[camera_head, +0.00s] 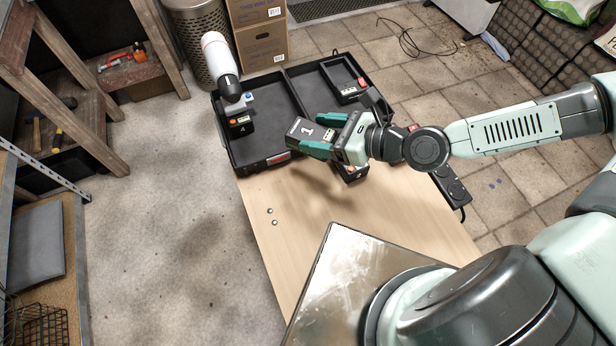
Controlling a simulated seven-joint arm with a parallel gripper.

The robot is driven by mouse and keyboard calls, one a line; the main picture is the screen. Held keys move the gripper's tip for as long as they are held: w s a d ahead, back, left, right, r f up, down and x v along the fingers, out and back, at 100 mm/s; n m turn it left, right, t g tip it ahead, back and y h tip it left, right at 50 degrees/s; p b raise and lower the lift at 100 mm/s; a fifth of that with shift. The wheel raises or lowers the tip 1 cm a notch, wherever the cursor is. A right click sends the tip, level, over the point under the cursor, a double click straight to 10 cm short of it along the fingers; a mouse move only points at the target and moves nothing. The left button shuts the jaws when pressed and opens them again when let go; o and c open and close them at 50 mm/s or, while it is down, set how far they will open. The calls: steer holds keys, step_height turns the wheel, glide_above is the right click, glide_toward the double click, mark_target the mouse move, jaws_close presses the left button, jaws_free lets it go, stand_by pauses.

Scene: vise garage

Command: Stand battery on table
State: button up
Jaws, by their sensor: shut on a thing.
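My gripper (318,143) is at the centre of the view, its green fingers shut on a dark battery (303,130) marked with a white "1". The held battery is over the right part of the black tray, near its front edge; I cannot tell the exact height. The wooden table (300,225) carries the tray and has bare wood in front. Another black battery (241,126), marked "4", is in the tray's left side. Another dark block (354,172) is partly hidden under my gripper.
The black tray (262,161) covers the table's far end. A white and black bottle (217,60) rises at its far left corner. A dark device (347,84) is in the right compartment. A black power strip (452,184) lies at the right edge. Two small shiny bits (271,211) lie on the wood.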

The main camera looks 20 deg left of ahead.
steer(key=s, duration=0.2)
steer(key=s+g, duration=0.1)
steer(key=shift+d+r+n, duration=0.2)
steer(key=shift+d+n, duration=0.1)
steer(key=shift+n, duration=0.1)
steer(key=shift+s+f, duration=0.2)
steer(key=shift+f, duration=4.7)
steer(key=o, duration=1.4)
steer(key=shift+f, duration=0.15)
steer(key=shift+d+r, duration=0.25)
steer(key=shift+d, duration=0.1)
steer(key=v, duration=1.1)
steer(key=shift+d+r, duration=0.15)
